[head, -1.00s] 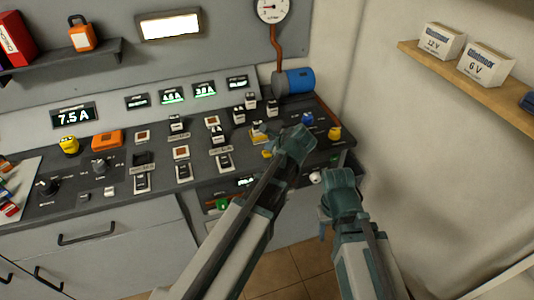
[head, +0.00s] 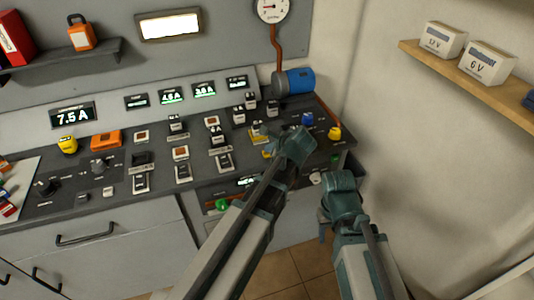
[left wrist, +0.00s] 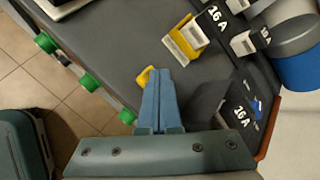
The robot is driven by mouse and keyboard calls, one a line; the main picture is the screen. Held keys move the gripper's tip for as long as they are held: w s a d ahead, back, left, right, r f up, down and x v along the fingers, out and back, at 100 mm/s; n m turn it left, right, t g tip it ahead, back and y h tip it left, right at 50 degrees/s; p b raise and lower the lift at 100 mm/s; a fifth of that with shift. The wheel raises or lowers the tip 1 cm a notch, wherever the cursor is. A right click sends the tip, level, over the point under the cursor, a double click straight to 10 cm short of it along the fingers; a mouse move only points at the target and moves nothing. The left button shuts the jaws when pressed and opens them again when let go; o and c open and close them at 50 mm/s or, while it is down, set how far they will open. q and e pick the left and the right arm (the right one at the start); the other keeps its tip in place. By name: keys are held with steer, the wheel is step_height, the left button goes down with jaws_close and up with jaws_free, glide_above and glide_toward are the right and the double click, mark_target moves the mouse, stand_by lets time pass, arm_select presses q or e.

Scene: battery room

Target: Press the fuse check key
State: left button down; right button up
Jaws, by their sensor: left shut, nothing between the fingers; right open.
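My left gripper (head: 266,137) is shut and empty over the right part of the dark console. In the left wrist view its blue fingers (left wrist: 155,95) point at a small yellow piece (left wrist: 147,76), which they partly cover. I cannot tell whether they touch it. A yellow-handled block (left wrist: 184,40) marked 16 A stands just beyond. No label reading fuse check is legible, so I cannot tell for certain which part is that key. My right gripper (head: 326,212) is open in front of the console's right end; its fingers are mostly hidden.
Green knobs (left wrist: 91,83) line the console's front edge. A blue button (head: 307,118) and a yellow button (head: 334,133) stand to the right of my left gripper. A blue cylinder (head: 294,82) lies behind. The beige wall is close on the right.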

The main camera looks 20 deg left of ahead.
arm_select(q)
steer(key=shift+f, duration=0.2)
steer(key=shift+r, duration=0.2)
steer(key=shift+r+p, duration=0.7)
steer(key=shift+p, duration=0.05)
step_height(320, 180, up, 5)
steer(key=p, duration=0.5)
stand_by(0.3)
stand_by(0.5)
